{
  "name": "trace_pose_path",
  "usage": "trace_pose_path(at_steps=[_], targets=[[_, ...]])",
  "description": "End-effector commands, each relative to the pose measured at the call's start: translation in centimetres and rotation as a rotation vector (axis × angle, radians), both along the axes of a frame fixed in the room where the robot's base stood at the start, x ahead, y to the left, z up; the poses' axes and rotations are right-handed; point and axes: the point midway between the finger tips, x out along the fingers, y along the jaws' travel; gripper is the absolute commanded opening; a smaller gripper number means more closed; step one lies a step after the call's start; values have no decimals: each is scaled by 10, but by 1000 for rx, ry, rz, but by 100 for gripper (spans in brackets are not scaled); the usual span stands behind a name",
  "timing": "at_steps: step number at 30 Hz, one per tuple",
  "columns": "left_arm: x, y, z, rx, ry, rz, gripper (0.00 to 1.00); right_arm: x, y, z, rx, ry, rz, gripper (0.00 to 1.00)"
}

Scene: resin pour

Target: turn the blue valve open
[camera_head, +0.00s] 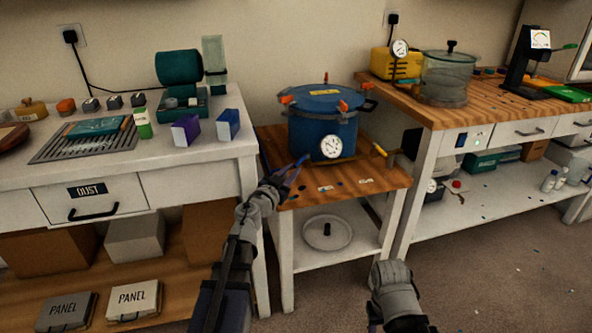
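The blue valve (301,160) shows as a small blue lever at the lower left of the blue pressure pot (322,133). The pot stands on a small wooden-topped stand (385,178). My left gripper (281,169) is at the stand's left front edge, close to the blue lever. Its fingers look apart, and the lever lies near their tips. I cannot tell whether they touch it.
A round gauge (331,146) is on the pot's front, and orange clamps sit around its lid. A white bench (190,168) stands close on the left. A wooden-topped bench (420,105) with a clear chamber (447,77) stands on the right.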

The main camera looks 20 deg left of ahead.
Motion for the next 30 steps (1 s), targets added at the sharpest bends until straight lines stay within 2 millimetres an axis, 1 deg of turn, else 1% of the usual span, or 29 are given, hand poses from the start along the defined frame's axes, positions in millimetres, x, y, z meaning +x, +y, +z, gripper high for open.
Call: trace_pose_path(at_steps=[1, 5, 6, 8, 12, 15, 18, 21, 24, 30], targets=[[4, -11, 7, 48, -8, 27, 17, 0, 0, 6, 1, 0, 0, 50], [13, -34, 17, 225, -18, 145, 2, 0, 0, 16, 2, 1, -1, 50], [15, -41, 20, 288, -14, 185, 0, 0, 0, 20, 3, 1, -1, 50], [14, -55, 24, 393, 2, 249, 0, 0, 1, 26, 3, 1, -2, 50], [2, -86, 28, 652, 87, 393, 0, 0, 1, 38, 5, 1, -2, 50], [-13, -103, 28, 818, 171, 467, 0, -1, 1, 45, 6, 3, -3, 50], [-29, -117, 27, 950, 254, 514, 0, -1, 2, 50, 7, 3, -4, 50], [-42, -125, 25, 1043, 320, 541, 0, -1, 2, 53, 7, 3, -4, 50], [-51, -129, 24, 1094, 361, 554, 0, -1, 2, 54, 8, 4, -4, 50], [-53, -129, 22, 1117, 380, 561, 0, -1, 2, 54, 8, 4, -4, 50]])
